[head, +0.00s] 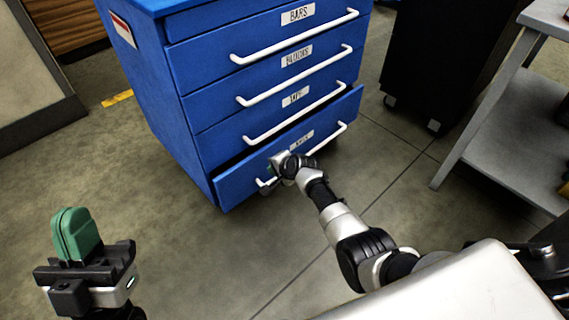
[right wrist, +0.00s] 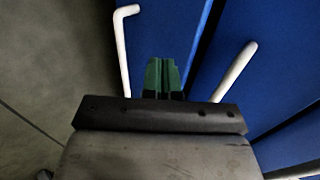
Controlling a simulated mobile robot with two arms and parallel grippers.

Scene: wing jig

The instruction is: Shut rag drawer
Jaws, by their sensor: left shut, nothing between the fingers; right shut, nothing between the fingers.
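The blue cabinet (head: 150,90) has several labelled drawers with white bar handles. Its bottom drawer (head: 236,184) stands out a little, with a dark gap along its top edge; its label is too small to read surely. My right gripper (head: 273,168) is shut and empty at this drawer's front, near the left end of its white handle (head: 340,133). In the right wrist view its green fingertips (right wrist: 163,66) are together against the blue front, between two white handles; contact cannot be told. My left gripper (head: 76,218) is shut and empty, low at the left, away from the cabinet.
A grey metal shelf unit (head: 510,135) stands at the right. A black wheeled cabinet (head: 435,65) stands behind it. A brown-sided unit (head: 65,25) is at the upper left. The concrete floor (head: 180,260) in front of the blue cabinet is clear.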

